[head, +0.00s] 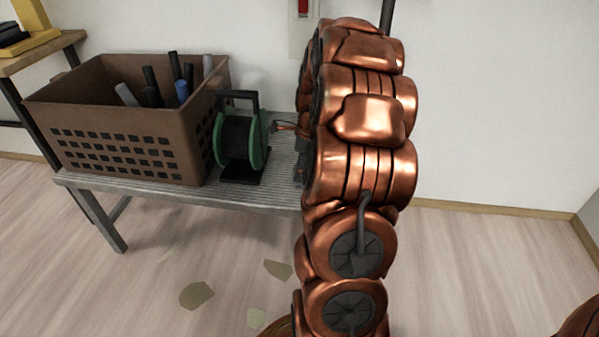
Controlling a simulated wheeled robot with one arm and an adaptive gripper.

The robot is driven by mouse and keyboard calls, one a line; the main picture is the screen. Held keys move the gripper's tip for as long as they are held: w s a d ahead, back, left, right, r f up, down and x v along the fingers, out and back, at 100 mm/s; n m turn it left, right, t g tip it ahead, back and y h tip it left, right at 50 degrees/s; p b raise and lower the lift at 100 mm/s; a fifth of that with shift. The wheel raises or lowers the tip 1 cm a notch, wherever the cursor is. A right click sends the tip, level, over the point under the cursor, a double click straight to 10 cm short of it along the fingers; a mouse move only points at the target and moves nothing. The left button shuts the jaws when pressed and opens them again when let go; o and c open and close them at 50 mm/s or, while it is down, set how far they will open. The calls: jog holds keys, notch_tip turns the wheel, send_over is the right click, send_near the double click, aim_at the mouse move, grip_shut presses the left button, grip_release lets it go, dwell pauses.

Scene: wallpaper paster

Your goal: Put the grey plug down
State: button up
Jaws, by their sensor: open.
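My copper-coloured arm stands across the middle of the head view and hides much of what is behind it. Only a small part of my gripper (283,127) shows at the arm's left edge, above the grey bench (240,195) and just right of the green cable reel (240,143). Its jaws are open. I cannot make out the grey plug for certain; small dark shapes beside the gripper are partly covered by the arm.
A brown crate (120,150) with several grey, black and blue tube-like items stands on the bench's left. A wooden stand with a yellow item (30,14) is at the far left. Flat scraps (196,295) lie on the floor.

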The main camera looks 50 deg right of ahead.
jog(key=r, duration=0.3)
jog(key=s+r+p, duration=0.1)
jog(key=r, duration=0.2)
jog(key=r+p, duration=0.1)
jog(key=r, duration=0.2)
jog(key=shift+s+d+r, duration=0.15)
jog(key=shift+d+r, duration=0.1)
jog(key=shift+d, duration=0.15)
jog(key=s+a+r+n+g, duration=0.1)
jog(key=s+a+n, duration=0.2)
jog(key=a+n, duration=0.6)
jog(key=s+a+n+g, duration=0.15)
jog(key=a+n, duration=0.25)
jog(key=a, duration=0.9)
jog(key=s+a+f+n+g, duration=0.1)
jog(key=s+a+n, duration=0.5)
jog(key=s+n, duration=0.2)
jog(key=s+a+f+n+g, duration=0.1)
jog(key=s+a+n, duration=0.5)
jog(key=s, duration=0.5)
jog(key=shift+s+f+n+g+h, duration=0.25)
jog(key=shift+n+g+h, duration=0.15)
jog(key=shift+n, duration=0.7)
jog(key=shift+r+p, duration=0.2)
jog(key=shift+p, duration=0.15)
